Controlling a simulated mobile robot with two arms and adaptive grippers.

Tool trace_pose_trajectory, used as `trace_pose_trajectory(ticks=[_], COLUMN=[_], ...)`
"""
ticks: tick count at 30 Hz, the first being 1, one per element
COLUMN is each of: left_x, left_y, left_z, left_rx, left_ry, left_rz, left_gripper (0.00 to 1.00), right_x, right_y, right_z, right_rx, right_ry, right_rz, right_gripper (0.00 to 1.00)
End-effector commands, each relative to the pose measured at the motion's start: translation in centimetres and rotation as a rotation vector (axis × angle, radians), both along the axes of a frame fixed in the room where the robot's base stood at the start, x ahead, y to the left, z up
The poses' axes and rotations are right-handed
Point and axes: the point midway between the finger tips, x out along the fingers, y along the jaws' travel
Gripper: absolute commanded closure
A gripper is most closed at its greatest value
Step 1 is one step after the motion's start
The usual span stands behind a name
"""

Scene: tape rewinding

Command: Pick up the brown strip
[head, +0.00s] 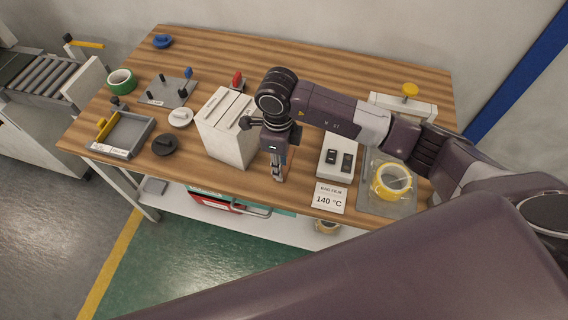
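I cannot make out a brown strip anywhere in the head view; the wooden table has brown stripes, and my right arm hides part of it. My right gripper (278,177) points down over the front middle of the table, just right of the white slotted box (228,148). Its fingers look narrow and close together from here, and I cannot tell whether they are shut or hold anything thin. My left gripper is not in view.
On the wooden table (330,65) are a grey tray (134,145), a green tape roll (121,81), a pegged plate (168,92), a white switch box (338,160), a "140 °C" card (329,199) and a yellow tape roll (391,182). The back middle is clear.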

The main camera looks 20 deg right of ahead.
Motion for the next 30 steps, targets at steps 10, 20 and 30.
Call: trace_pose_trajectory(ticks=[10, 20, 30], left_x=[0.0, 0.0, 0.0], left_y=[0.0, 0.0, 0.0], left_z=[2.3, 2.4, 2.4], left_rx=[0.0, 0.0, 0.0], left_ry=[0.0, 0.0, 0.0], left_rz=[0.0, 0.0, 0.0], left_gripper=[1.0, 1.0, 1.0], right_x=[-0.2, -0.1, -0.1], right_y=[0.3, 0.3, 0.3], right_z=[-4.5, -5.7, -5.7], right_rx=[0.003, 0.005, 0.004], right_ry=[0.002, -0.002, -0.001], right_rz=[-0.001, 0.002, 0.001], right_gripper=[0.77, 0.77, 1.0])
